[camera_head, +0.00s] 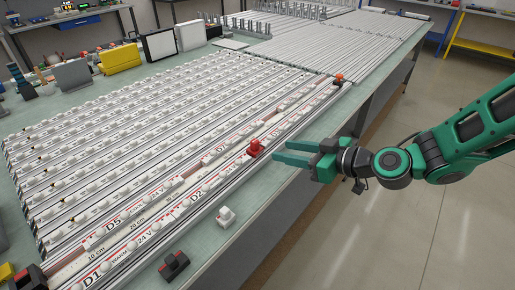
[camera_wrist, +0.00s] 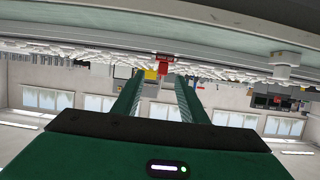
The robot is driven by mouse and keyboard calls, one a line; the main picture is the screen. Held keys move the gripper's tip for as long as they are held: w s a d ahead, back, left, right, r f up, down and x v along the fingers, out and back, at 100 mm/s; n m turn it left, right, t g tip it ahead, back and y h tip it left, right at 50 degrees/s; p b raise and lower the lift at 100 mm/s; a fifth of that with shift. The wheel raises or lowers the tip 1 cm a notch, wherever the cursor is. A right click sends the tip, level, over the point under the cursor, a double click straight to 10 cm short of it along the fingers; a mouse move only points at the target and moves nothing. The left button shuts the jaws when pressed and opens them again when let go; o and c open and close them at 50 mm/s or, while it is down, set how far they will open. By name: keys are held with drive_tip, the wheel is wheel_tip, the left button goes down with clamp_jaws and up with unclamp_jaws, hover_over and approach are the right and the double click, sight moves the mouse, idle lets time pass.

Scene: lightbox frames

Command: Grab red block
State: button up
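The red block (camera_head: 255,148) sits on the nearest lightbox frame rail, close to the table's right edge. My gripper (camera_head: 282,152) is at the table edge, just right of the red block, with its green fingers pointing left towards it. The fingers are apart and nothing shows between them at the tips. In the wrist view the red block (camera_wrist: 163,60) lies beyond the fingertips, about midway between the two green fingers (camera_wrist: 157,78). The block appears apart from the fingers.
Long lightbox frames (camera_head: 150,130) with white knobs cover the table. A white block (camera_head: 225,216) and a dark block with red (camera_head: 174,265) lie near the front edge. An orange-red piece (camera_head: 339,78) is at the far rail end. Open floor (camera_head: 400,235) lies to the right.

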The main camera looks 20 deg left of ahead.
sight(258, 144)
drive_tip(key=shift+y, duration=0.3)
drive_tip(key=x, duration=0.4)
drive_tip(key=r+x, duration=0.1)
drive_tip(key=x, duration=0.1)
drive_tip(key=shift+s+a, duration=0.1)
drive_tip(key=shift+a, duration=0.15)
drive_tip(key=shift+f+x, duration=0.15)
drive_tip(key=shift+x, duration=1.25)
drive_tip(key=shift+f+x, duration=0.1)
drive_tip(key=shift+x, duration=1.35)
drive_tip(key=shift+s, duration=0.1)
drive_tip(key=shift+d, duration=0.1)
drive_tip(key=c, duration=0.8)
